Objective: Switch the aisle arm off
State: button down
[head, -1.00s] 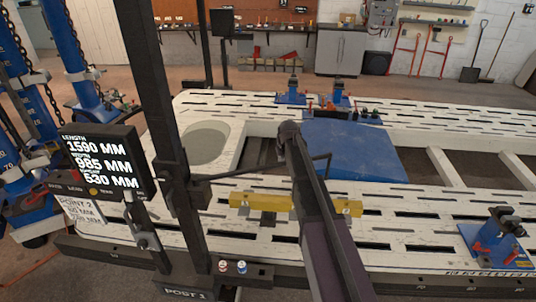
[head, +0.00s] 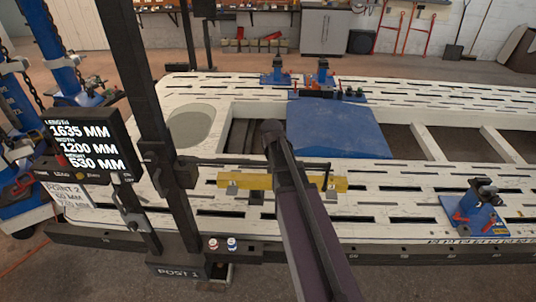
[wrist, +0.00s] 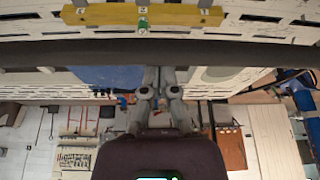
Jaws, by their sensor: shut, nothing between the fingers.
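A dark post marked POST 1 (head: 178,150) stands at the left of the white bench and carries a thin dark horizontal arm (head: 235,163) over it. Which part is the aisle arm I cannot tell for sure. A display (head: 90,140) reads length 1635, width 1200, height 530 mm, with small controls beneath it. A red button (head: 213,244) and a blue button (head: 231,244) sit at the post's foot. My gripper (wrist: 159,82) is shut and empty in the wrist view, with the yellow bar (wrist: 142,15) beyond it; in the head view my arm hides it.
The slotted white bench (head: 400,210) fills the middle. A blue panel (head: 338,130) and a blue clamp (head: 481,210) lie on it; the yellow bar also shows in the head view (head: 230,180). Blue stands (head: 65,50) crowd the left. Floor is open in front.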

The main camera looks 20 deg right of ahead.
jog(key=shift+s+f, duration=0.15)
jog(key=shift+s, duration=0.55)
jog(key=w+d+r, duration=0.1)
jog(key=w+d, duration=0.1)
jog(key=w, duration=0.3)
jog(key=p+v, duration=1)
jog(key=shift+a, duration=0.2)
jog(key=shift+r, duration=0.1)
dwell(0.5)
